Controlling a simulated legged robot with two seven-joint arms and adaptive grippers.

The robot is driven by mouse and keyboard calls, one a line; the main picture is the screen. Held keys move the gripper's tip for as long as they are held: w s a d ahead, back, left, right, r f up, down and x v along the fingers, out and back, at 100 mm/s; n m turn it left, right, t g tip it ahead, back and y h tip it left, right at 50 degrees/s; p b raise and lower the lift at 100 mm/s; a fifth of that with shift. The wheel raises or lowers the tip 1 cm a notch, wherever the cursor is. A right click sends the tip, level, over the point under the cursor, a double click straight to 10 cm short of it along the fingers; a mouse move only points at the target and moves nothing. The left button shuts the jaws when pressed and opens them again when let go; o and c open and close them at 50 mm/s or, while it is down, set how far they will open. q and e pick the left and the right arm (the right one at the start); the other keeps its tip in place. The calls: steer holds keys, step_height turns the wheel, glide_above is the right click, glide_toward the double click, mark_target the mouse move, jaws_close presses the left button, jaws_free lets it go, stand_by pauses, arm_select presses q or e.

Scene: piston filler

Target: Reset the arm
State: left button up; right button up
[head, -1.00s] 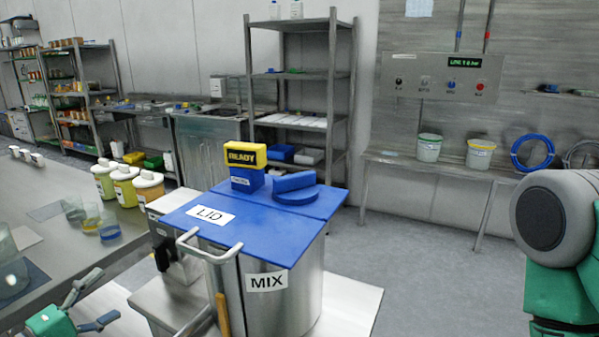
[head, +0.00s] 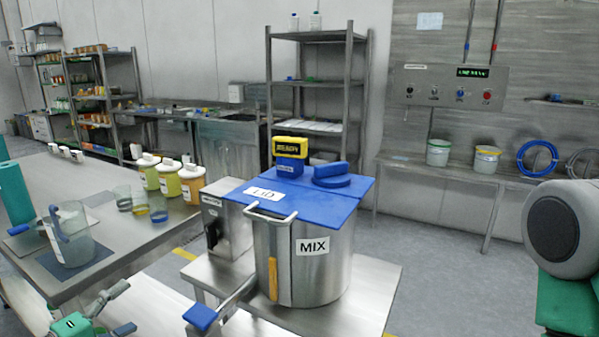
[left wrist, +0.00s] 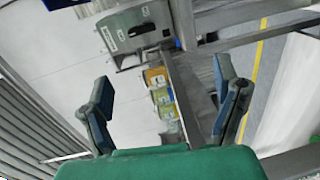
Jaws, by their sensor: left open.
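My left gripper (head: 125,308) is at the lower left of the head view, in front of the steel table. In the left wrist view its two fingers (left wrist: 168,95) are spread wide with nothing between them. The gripper is apart from the steel mixing pot (head: 325,270), labelled MIX, with its blue lid (head: 335,192). My right gripper is not in view; only a green and grey part of my right arm shows at the right edge.
A blue-ended lever (head: 201,317) sticks out from the filler stand (head: 385,280). A clear jug (head: 72,240), several glasses and lidded containers (head: 191,183) stand on the steel table (head: 118,248). Grey floor is free right of the stand.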

arm_select(q)
steer(key=s+d+f+m+g+y, duration=0.2)
steer(key=s+d+f+m+g, duration=0.55)
steer(key=s+d+f, duration=0.45)
steer(key=s+f+m+g+y, duration=0.2)
steer(key=s+f+m+g, duration=0.1)
steer(key=s, duration=0.5)
steer(key=s+f+m+g+y, duration=0.2)
steer(key=s+f+m+g, duration=0.1)
steer(key=s, duration=0.6)
steer(key=shift+d+f+g+y, duration=0.2)
steer(key=shift+f+g+y, duration=0.1)
steer(key=shift+g, duration=0.35)
steer(key=shift+a, duration=0.1)
